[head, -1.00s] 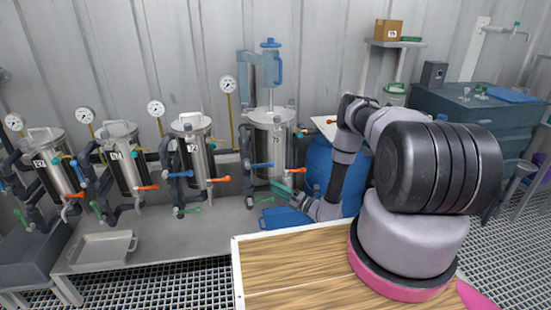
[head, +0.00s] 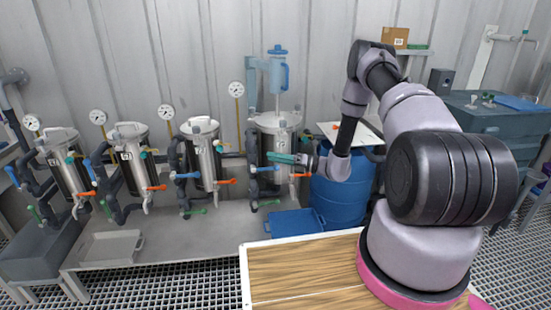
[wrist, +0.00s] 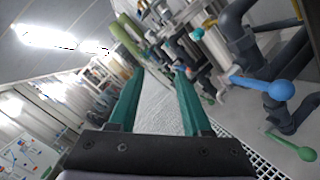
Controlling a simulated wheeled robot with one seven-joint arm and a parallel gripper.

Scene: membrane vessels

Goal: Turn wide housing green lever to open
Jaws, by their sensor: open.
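The wide housing (head: 268,140) is the broad steel vessel at the right end of the row, with a clear, blue-capped container above it. Its green lever (head: 267,204) sits low on the dark pipework, below a blue lever (head: 264,169). My gripper (head: 271,157) is open and empty, with teal fingers pointing left in front of the vessel, above the green lever. In the wrist view my gripper (wrist: 160,72) is apart from any lever. A green lever (wrist: 291,149) and a blue lever (wrist: 267,89) show at right there; I cannot tell whose they are.
Several narrower housings with similar levers stand to the left, including the neighbouring one (head: 203,158). A wooden tabletop (head: 300,270) lies in front.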

